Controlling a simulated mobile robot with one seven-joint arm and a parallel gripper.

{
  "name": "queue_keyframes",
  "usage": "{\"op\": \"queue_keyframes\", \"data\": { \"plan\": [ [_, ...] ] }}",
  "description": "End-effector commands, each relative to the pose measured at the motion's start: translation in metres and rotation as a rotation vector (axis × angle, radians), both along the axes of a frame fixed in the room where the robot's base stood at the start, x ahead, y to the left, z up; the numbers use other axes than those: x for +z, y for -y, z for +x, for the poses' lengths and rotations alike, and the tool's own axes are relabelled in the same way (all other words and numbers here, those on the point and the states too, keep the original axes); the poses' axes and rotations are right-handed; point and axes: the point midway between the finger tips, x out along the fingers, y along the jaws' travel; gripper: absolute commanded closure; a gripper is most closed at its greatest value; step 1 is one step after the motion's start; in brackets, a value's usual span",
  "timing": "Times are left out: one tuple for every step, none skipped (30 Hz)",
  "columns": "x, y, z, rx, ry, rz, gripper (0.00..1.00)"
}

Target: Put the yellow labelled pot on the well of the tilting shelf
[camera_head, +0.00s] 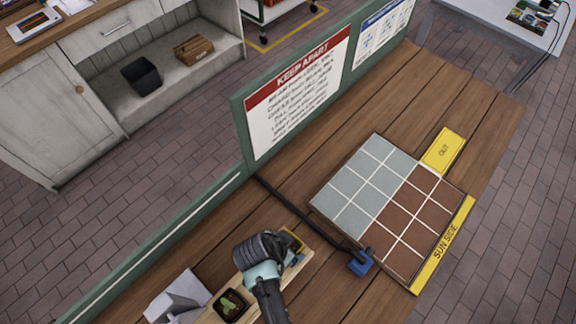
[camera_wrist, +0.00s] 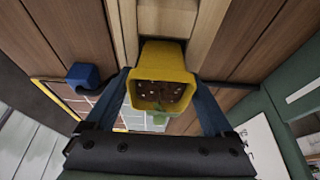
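The yellow pot (camera_wrist: 150,97) holds dark soil and a small green sprout. It sits between the two fingers of my gripper (camera_wrist: 162,76), which meet its sides with no clear gap in the wrist view. In the head view my gripper (camera_head: 290,247) is over the right end of a pale wooden board (camera_head: 306,257), and a bit of yellow shows beside it. The pot's label is not visible. I cannot tell whether the pot rests on the board. I cannot tell which thing is the tilting shelf.
A dark pot with a green plant (camera_head: 231,305) stands on the board, left of my arm. A grey-white box (camera_head: 178,296) is further left. A tiled panel (camera_head: 385,200), a blue block (camera_head: 360,262) and a green sign barrier (camera_head: 245,130) are nearby. Lower right tabletop is clear.

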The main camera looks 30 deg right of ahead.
Motion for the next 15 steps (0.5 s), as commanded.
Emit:
{"op": "queue_keyframes", "data": {
  "plan": [
    [0.000,0.000,0.000,0.000,0.000,0.000,0.02],
    [0.000,0.000,0.000,0.000,0.000,0.000,0.00],
    [0.000,0.000,0.000,0.000,0.000,0.000,0.00],
    [0.000,0.000,0.000,0.000,0.000,0.000,0.00],
    [0.000,0.000,0.000,0.000,0.000,0.000,0.00],
    [0.001,0.000,0.000,0.000,0.000,0.000,0.00],
    [0.001,0.000,0.000,0.000,0.000,0.000,0.00],
    [0.001,0.000,0.000,0.000,0.000,0.000,0.00],
    [0.002,0.000,0.000,0.000,0.000,0.000,0.00],
    [0.003,0.000,0.000,0.000,0.000,0.000,0.00],
    [0.005,0.000,0.000,0.000,0.000,0.000,0.00],
    [0.006,-0.001,0.000,0.000,0.001,0.000,0.00],
    [0.008,-0.002,0.000,0.001,0.002,0.000,0.00],
    [0.011,-0.003,0.000,0.001,0.003,-0.001,0.00],
    [0.015,-0.005,-0.001,0.001,0.002,0.000,0.00]
  ]
}}
